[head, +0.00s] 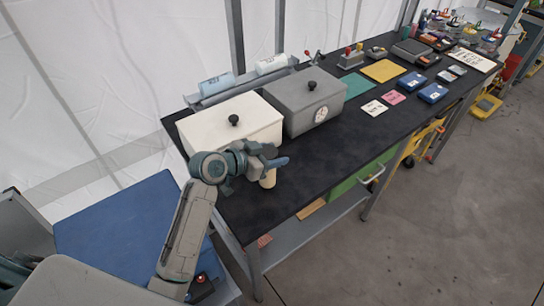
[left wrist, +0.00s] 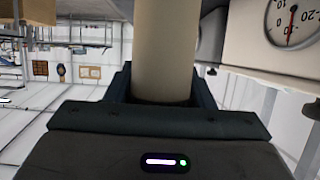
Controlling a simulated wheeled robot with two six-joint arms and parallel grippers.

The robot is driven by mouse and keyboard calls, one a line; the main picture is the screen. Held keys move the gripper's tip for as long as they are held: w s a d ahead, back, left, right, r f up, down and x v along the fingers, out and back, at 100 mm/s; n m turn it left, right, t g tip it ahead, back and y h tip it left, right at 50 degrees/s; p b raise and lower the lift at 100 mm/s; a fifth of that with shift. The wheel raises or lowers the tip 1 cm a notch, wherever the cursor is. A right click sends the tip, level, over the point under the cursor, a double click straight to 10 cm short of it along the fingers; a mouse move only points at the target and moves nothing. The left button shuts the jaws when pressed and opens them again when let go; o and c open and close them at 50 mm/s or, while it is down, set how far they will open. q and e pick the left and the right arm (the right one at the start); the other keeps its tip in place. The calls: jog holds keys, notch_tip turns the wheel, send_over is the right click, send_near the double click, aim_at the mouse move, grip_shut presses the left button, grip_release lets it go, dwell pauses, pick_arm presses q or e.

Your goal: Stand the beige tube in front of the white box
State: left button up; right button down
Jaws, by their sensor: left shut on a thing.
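The beige tube (head: 268,181) is roughly upright at the near left part of the dark bench, in front of the white box (head: 245,136). My left gripper (head: 270,162) is shut around the tube and hides its upper part in the head view. In the left wrist view the tube (left wrist: 165,48) runs between the dark jaws. I cannot tell whether its lower end touches the bench top. The white box has a black knob on its lid and is partly hidden by my left arm. My right gripper is not in view.
A grey box (head: 298,92) with a round dial stands right beside the white box. White rolls (head: 217,84) lie on a rack behind. Cards and blue cases (head: 432,93) lie farther right. The dark bench top (head: 330,150) is clear right of the tube, up to its front edge.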

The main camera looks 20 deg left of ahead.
pick_arm(q)
notch_tip(320, 180, down, 2)
jog(key=shift+f+p, duration=0.1)
jog(key=shift+p, duration=0.25)
jog(key=shift+f, duration=0.1)
jog(key=shift+f, duration=0.1)
jog(key=o, duration=1.3)
jog(key=shift+a, duration=0.1)
jog(key=shift+r+b+v, duration=0.1)
jog(key=shift+b+v, duration=0.75)
jog(key=shift+v, duration=2.15)
jog(key=shift+r+b+v, duration=0.15)
jog(key=shift+b+v, duration=0.7)
jog(key=shift+v, duration=2.15)
